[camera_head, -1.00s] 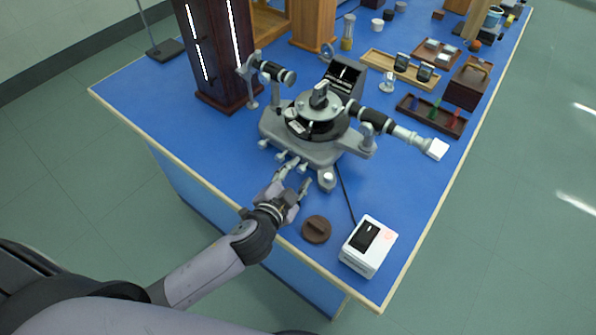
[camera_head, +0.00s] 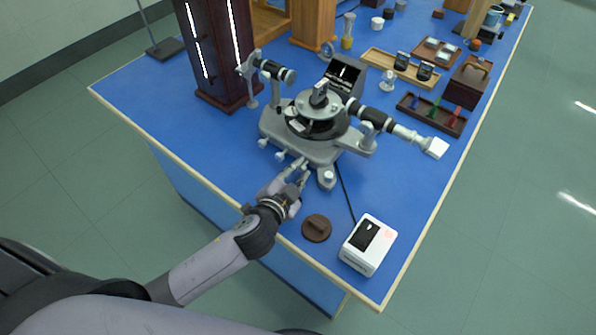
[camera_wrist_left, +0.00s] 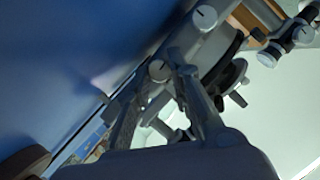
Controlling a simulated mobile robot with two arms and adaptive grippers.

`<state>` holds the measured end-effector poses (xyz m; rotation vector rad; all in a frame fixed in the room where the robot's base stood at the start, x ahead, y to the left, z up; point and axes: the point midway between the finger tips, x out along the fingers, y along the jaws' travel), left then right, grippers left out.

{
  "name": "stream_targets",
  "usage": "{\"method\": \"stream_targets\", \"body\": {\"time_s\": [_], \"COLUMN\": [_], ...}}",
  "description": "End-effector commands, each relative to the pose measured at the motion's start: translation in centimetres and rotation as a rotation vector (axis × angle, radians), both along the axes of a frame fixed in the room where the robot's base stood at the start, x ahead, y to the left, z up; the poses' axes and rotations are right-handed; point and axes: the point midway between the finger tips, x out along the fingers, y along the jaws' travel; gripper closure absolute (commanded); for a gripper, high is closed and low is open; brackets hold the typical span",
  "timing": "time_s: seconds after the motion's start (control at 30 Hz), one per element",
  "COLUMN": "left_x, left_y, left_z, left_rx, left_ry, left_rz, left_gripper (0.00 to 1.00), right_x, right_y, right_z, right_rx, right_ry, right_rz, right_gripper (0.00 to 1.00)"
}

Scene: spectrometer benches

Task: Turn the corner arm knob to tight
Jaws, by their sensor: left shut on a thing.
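A grey spectrometer (camera_head: 318,140) with a round black-and-silver table stands on the blue bench. Small silver knobs on short arms stick out along its front edge, such as one at the left (camera_head: 262,143). My left gripper (camera_head: 299,170) is at the front edge near the front corner foot (camera_head: 326,178). Its fingers are closed on a knob (camera_wrist_left: 159,70), which shows between the fingertips in the left wrist view. The head view mostly hides this knob behind the fingers. I cannot read its tightness. My right gripper is not in view.
A brown round disc (camera_head: 316,228) and a white box with a dark panel (camera_head: 368,246) lie on the blue bench (camera_head: 215,150) at the front right. A dark cable runs to the box. A tall dark wooden cabinet (camera_head: 214,60) stands behind left.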

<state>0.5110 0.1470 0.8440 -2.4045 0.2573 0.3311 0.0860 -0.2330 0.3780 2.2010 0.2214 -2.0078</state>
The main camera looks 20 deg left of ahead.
Motion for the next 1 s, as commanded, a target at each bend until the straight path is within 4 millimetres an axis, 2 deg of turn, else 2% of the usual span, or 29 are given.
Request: {"method": "stream_targets", "body": {"time_s": [0.23,0.5,0.73,0.77,1.0], "left_x": [-0.06,-0.06,-0.04,-0.04,-0.04], "left_y": [-0.09,-0.16,-0.14,-0.14,-0.13], "left_z": [-0.13,-0.21,-0.13,-0.13,-0.11], "left_rx": [0.007,0.131,0.137,0.136,0.136], "left_ry": [-0.002,-0.048,-0.049,-0.049,-0.049], "left_rz": [-0.001,0.000,-0.001,0.000,0.000], "left_gripper": [1.00,1.00,1.00,0.80,0.64], "right_x": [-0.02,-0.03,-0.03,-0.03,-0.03], "right_y": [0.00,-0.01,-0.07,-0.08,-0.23], "right_z": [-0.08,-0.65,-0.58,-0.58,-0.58], "right_rx": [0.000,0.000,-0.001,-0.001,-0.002], "right_ry": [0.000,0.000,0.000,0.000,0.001], "right_rz": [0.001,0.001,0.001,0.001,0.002], "right_gripper": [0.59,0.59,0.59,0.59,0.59]}}
